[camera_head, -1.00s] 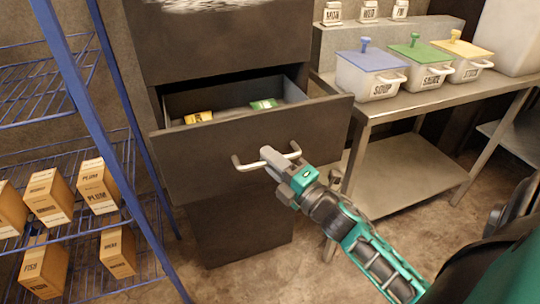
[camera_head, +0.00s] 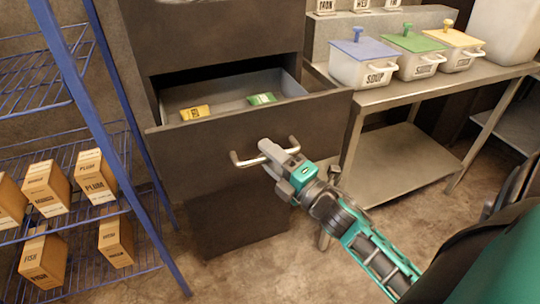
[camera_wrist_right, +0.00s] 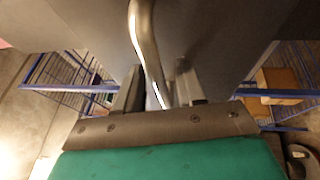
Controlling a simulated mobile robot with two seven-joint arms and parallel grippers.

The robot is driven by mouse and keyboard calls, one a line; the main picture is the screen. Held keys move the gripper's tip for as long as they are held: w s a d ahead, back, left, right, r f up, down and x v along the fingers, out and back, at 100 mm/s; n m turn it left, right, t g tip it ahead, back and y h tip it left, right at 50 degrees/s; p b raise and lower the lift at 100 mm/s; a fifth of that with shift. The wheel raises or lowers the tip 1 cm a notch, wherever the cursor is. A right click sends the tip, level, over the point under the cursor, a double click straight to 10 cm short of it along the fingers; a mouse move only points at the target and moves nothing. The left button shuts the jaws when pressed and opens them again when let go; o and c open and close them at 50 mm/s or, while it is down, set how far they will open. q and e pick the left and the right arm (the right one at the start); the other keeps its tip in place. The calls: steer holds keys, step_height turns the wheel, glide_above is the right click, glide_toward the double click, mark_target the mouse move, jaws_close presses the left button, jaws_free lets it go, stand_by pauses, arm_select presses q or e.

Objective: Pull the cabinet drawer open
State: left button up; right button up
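The dark cabinet drawer (camera_head: 205,158) stands partly open, its front out from the cabinet (camera_head: 220,35). A yellow packet (camera_head: 195,112) and a green packet (camera_head: 262,99) lie inside. The drawer's pale bar handle (camera_head: 243,161) is on its front. My right gripper (camera_head: 271,151) is at the middle of the handle and covers part of it. In the right wrist view the handle bar (camera_wrist_right: 144,40) runs between the two fingers (camera_wrist_right: 158,90), which are closed around it. My left gripper is not in view.
A blue wire rack (camera_head: 128,155) with several cardboard boxes (camera_head: 95,177) stands left, close to the drawer's left edge. A metal table (camera_head: 400,99) with lidded containers (camera_head: 365,68) is close on the right. Floor (camera_head: 285,275) in front is clear.

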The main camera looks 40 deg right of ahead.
arm_select(q)
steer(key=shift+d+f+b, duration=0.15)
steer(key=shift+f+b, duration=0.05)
steer(key=shift+b, duration=0.25)
arm_select(e)
steer(key=v, duration=1.3)
arm_select(q)
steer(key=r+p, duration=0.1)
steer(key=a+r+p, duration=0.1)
steer(key=p, duration=0.1)
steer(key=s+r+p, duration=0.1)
steer(key=p, duration=0.1)
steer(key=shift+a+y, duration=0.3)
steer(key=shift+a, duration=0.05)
arm_select(e)
steer(key=a+f+m+g+h, duration=0.1)
steer(key=a+f+m+g, duration=0.8)
steer(key=m, duration=0.9)
steer(key=a+f, duration=0.3)
steer(key=a, duration=0.1)
steer(key=shift+s+a+f, duration=0.15)
steer(key=shift+s+f, duration=0.1)
steer(key=shift+f, duration=0.05)
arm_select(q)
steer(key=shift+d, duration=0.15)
